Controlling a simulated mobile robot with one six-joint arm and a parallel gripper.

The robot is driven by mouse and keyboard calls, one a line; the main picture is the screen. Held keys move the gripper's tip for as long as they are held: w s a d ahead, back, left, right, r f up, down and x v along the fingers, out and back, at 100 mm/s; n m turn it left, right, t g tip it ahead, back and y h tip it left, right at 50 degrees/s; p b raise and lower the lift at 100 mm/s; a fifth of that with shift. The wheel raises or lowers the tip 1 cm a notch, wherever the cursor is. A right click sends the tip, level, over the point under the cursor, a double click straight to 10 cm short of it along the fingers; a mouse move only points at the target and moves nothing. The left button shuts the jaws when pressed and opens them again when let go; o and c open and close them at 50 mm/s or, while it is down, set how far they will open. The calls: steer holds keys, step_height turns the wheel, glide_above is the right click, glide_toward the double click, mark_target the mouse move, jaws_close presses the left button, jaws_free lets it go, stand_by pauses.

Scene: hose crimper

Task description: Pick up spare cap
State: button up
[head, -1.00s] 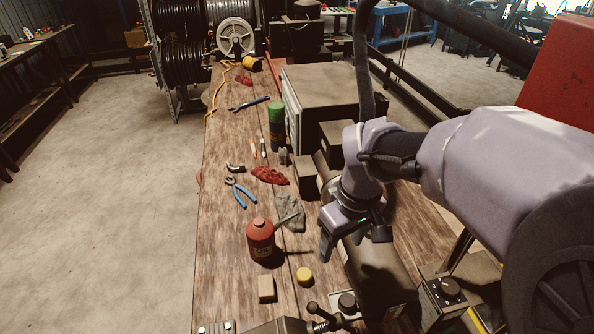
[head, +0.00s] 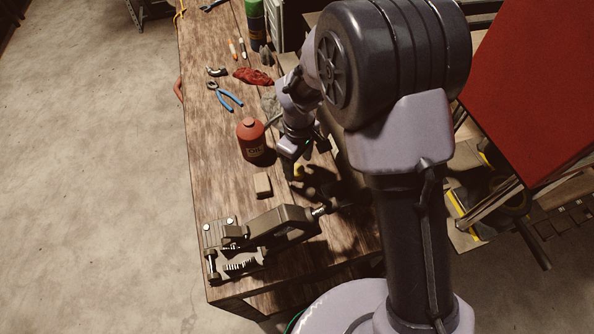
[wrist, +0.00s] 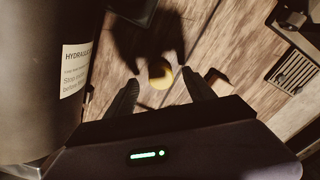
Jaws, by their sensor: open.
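My gripper (wrist: 160,84) is open and empty above the bench. Its two dark fingers point down, one on either side of the cap in the wrist view. A gap to the cap seems to remain, but the exact height is hard to tell.
A labelled dark cylinder (wrist: 70,60) stands close on the left in the wrist view. In the head view, a red bottle (head: 252,140), a wooden block (head: 262,184) and a dark metal tool (head: 285,222) are near my gripper. Blue-handled pliers (head: 228,98) lie farther back.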

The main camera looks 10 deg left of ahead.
mark_target(298, 169)
steer(key=shift+f, duration=0.9)
steer(key=shift+r, duration=0.1)
steer(key=c, duration=1.2)
step_height(298, 169, up, 13)
steer(key=p, duration=0.5)
